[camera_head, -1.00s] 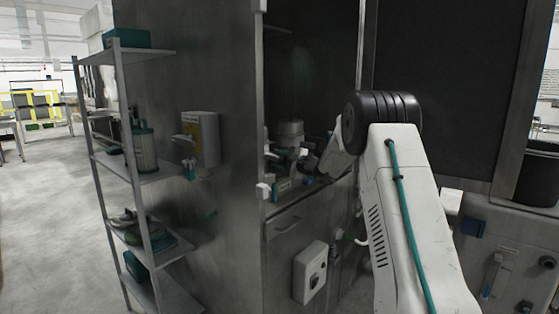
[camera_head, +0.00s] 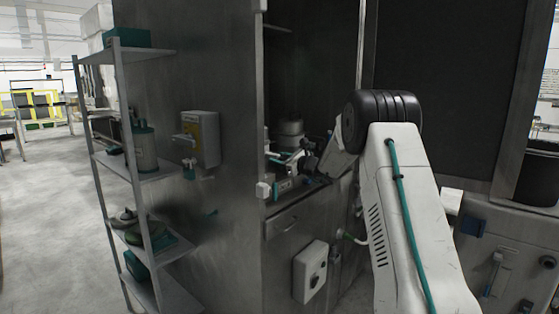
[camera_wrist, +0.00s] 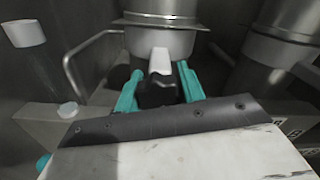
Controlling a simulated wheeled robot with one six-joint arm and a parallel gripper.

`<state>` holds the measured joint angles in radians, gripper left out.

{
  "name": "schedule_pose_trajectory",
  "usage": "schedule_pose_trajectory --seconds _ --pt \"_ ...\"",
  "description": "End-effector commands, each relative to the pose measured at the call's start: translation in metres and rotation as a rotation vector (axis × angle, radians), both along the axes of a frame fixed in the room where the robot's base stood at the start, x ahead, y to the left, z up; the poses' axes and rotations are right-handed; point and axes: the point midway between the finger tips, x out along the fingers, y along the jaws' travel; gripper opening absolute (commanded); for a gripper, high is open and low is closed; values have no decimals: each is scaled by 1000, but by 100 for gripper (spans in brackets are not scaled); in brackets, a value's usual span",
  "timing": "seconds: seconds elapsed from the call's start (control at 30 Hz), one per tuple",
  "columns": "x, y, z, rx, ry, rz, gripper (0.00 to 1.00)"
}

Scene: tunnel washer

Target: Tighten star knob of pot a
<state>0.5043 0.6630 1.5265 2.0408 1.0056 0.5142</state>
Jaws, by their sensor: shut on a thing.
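A metal pot (camera_wrist: 165,40) with a wide rim stands straight ahead in the wrist view. It also shows in the head view as a grey body (camera_head: 290,128) inside the open bay. A dark star knob (camera_wrist: 158,92) sits low in front of this pot, below a white block (camera_wrist: 161,60). My gripper (camera_wrist: 160,76) has its teal fingers on both sides of the knob and is shut on it. Part of the knob is hidden by the dark gripper edge. In the head view my gripper (camera_head: 303,160) is small and its fingers are unclear. No label tells which pot is a.
A second pot (camera_wrist: 278,45) stands close by on the right. A bent metal bar (camera_wrist: 85,62) curves at the left. A steel cabinet wall (camera_head: 225,180) edges the bay, and a shelf rack (camera_head: 150,175) stands left of it. Open floor lies farther left.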

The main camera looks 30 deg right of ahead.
Motion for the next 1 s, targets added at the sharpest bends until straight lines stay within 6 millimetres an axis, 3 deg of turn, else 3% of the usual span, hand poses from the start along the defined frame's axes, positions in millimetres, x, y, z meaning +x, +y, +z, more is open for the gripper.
schedule_pose_trajectory --seconds 0.5,1.0 --pt "-1 1 -4 387 145 -1 16" --pt "-2 1 -5 507 191 -2 16"
